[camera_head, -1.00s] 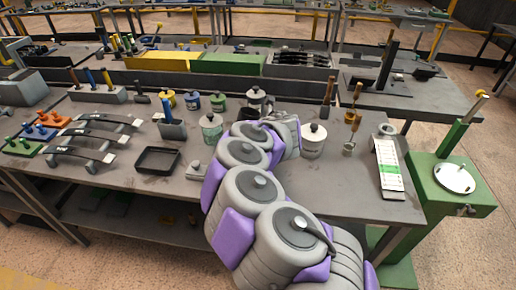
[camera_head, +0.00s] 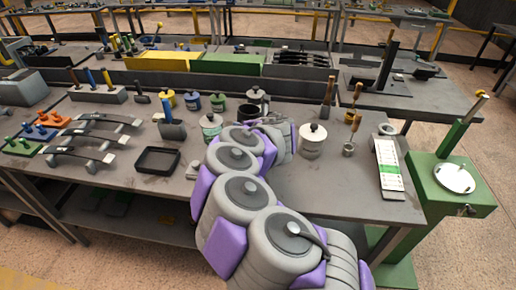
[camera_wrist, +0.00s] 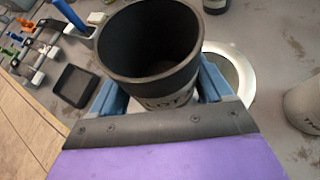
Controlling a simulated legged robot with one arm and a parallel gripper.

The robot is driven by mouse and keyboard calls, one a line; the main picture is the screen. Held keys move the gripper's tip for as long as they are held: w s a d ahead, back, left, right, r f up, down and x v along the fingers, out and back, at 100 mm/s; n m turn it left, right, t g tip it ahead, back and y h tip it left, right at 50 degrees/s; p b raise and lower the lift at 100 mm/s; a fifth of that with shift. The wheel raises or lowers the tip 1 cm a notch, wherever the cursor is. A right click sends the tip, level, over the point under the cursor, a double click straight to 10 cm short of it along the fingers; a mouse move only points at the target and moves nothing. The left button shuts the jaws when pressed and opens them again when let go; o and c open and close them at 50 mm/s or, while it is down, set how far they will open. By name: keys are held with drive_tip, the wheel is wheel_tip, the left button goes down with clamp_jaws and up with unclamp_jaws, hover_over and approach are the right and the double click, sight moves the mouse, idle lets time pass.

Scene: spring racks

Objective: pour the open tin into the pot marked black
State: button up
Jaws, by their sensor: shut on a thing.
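My gripper (camera_wrist: 160,100) is shut on an open tin (camera_wrist: 150,45) with a dark, empty-looking inside; its pale label shows the letters "LOT", partly cut off. Beyond the tin on the right is a pale round rim (camera_wrist: 238,75), partly hidden by the tin and finger. A whitish pot (camera_wrist: 302,104) stands apart at the right edge of the wrist view. In the head view, a white lidded pot (camera_head: 312,141) stands right of my arm, and another lidded pot (camera_head: 211,126) stands left of it. I cannot read which is marked black. My arm hides the gripper there.
A black tray (camera_head: 158,160) lies left on the bench; it also shows in the wrist view (camera_wrist: 74,86). Upright tools (camera_head: 327,98) stand right.

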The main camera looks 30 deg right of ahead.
sight(250, 118)
drive_tip(key=shift+r+n+h, duration=0.4)
drive_tip(key=shift+r, duration=1.3)
drive_tip(key=shift+a, duration=0.1)
